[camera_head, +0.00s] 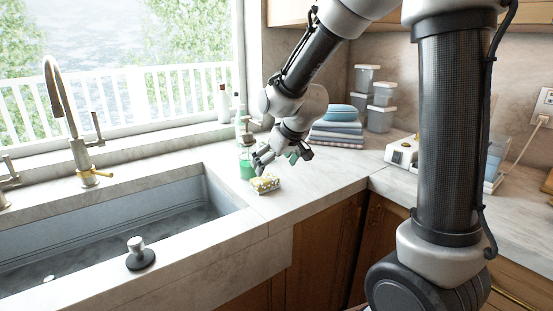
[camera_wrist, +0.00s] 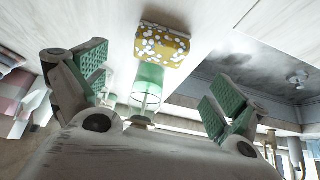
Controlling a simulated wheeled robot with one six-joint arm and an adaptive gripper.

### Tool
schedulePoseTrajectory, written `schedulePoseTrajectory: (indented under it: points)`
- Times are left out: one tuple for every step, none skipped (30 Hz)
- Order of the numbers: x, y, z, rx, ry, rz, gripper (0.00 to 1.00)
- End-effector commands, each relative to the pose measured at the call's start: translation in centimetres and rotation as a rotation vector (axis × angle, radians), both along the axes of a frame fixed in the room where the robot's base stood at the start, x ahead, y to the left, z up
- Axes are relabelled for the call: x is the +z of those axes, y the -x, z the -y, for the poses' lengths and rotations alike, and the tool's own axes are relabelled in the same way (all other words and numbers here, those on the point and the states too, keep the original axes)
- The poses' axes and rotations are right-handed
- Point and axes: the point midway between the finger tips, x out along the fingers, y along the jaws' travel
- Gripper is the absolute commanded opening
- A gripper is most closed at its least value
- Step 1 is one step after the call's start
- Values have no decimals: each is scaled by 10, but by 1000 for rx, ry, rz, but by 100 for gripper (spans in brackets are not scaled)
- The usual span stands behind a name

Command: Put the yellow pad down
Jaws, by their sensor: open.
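The yellow pad (camera_head: 265,184) with white spots lies on the pale countertop beside the sink's right end. It also shows in the wrist view (camera_wrist: 163,46), at the top middle, beyond my fingertips and apart from them. My gripper (camera_head: 283,160) is just above and behind the pad, over the counter. In the wrist view my gripper (camera_wrist: 158,92) has its green-padded fingers spread wide with nothing between them held. A green soap bottle (camera_head: 246,165) stands right behind the pad and shows between the fingers in the wrist view (camera_wrist: 147,85).
The sink basin (camera_head: 120,235) opens to the left, with a dark stopper (camera_head: 140,254) on its front rim. Folded cloths (camera_head: 337,134) and grey containers (camera_head: 380,106) stand behind my gripper. The counter right of the pad (camera_head: 310,195) is clear.

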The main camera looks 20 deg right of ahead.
Motion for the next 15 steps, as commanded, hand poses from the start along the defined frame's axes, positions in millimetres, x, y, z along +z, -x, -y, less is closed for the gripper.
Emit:
schedulePoseTrajectory:
  points:
    - [7, 4, 1, -1, -1, 3, 97]
    - [11, 6, 2, -1, -1, 3, 97]
    - [14, 8, 3, 0, -1, 2, 97]
    - [16, 10, 3, 0, -1, 2, 97]
    - [18, 11, 4, 0, -1, 2, 97]
    - [20, 12, 4, 0, -1, 2, 97]
    - [21, 13, 4, 0, 0, 1, 97]
    - [22, 13, 4, 0, 0, 0, 97]
    - [22, 14, 5, 0, 0, 0, 97]
    - [23, 15, 5, -1, 1, -1, 97]
    - [24, 16, 7, -3, 0, -2, 97]
    - [28, 21, 10, -9, -1, -4, 97]
    - [32, 26, 14, -16, -1, -7, 97]
    - [38, 34, 20, -24, -2, -11, 97]
    - [46, 47, 29, -40, -2, -19, 97]
